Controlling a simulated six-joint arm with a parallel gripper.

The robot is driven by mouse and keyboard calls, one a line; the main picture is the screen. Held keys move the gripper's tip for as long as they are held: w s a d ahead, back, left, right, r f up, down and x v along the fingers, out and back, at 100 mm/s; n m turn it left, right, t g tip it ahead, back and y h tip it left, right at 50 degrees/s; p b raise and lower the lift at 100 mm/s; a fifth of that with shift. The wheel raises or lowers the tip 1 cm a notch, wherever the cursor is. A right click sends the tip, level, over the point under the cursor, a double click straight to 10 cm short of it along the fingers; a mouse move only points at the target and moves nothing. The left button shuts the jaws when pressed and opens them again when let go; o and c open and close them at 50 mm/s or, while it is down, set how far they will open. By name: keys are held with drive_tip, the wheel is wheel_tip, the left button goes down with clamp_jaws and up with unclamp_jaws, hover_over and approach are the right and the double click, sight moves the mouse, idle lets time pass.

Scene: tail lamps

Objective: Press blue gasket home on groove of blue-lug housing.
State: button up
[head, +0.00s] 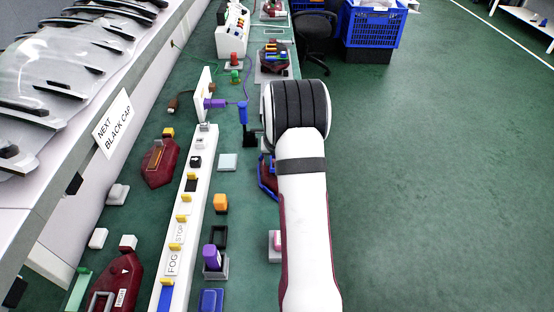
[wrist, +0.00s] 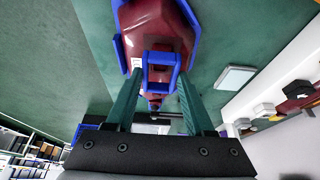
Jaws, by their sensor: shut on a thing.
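The dark red housing (wrist: 157,28) lies on the green bench top, ahead of my gripper in the wrist view. The blue gasket (wrist: 118,38) shows as a blue outline around the housing's edge, with a blue frame-like part at the near end. My gripper (wrist: 158,76) has its two green fingers on either side of that near blue part and is shut on the gasket. Whether the gasket sits fully down in the groove cannot be told. In the head view my arm covers most of the housing (head: 266,173); only its left edge with blue shows.
A long white rail (head: 184,215) with labels and yellow clips runs left of the work spot. A pale square block (head: 228,162), an orange block (head: 220,203) and a purple piece (head: 212,257) stand between. Other red housings (head: 160,162) lie farther left. Open floor is right.

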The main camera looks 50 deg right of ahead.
drive_tip(key=shift+f, duration=1.15)
drive_tip(key=o, duration=1.3)
drive_tip(key=shift+o, duration=0.2)
drive_tip(key=v, duration=1.6)
drive_tip(key=shift+f, duration=0.1)
